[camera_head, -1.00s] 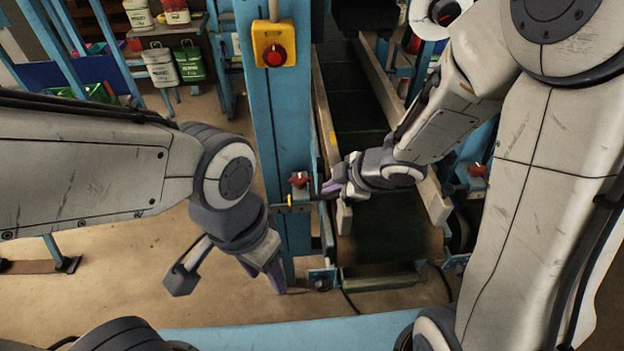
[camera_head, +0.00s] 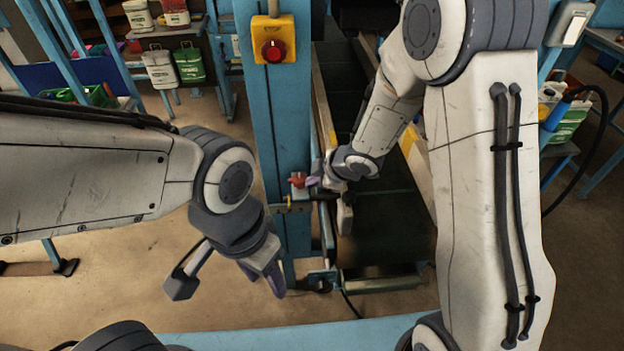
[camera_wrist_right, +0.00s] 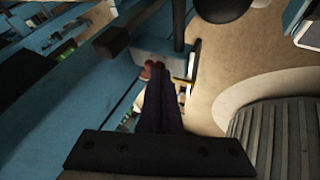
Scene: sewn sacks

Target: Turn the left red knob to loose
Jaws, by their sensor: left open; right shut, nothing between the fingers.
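The left red knob (camera_head: 298,180) sits on a small bracket on the blue post, and its handle looks roughly level. My right gripper (camera_head: 314,182) comes in from the right, shut and empty, its purple tips right beside the knob. In the right wrist view, the dark shut fingers (camera_wrist_right: 157,76) end at a reddish part of the knob (camera_wrist_right: 152,68). I cannot tell whether they press on it. My left gripper (camera_head: 262,278) hangs open and empty, below and left of the knob.
The blue post (camera_head: 265,115) carries a yellow box (camera_head: 287,42) with a red button (camera_head: 272,51), above the knob. A dark conveyor belt (camera_head: 385,225) runs right of the post. Shelves with sacks (camera_head: 160,68) stand at the back left.

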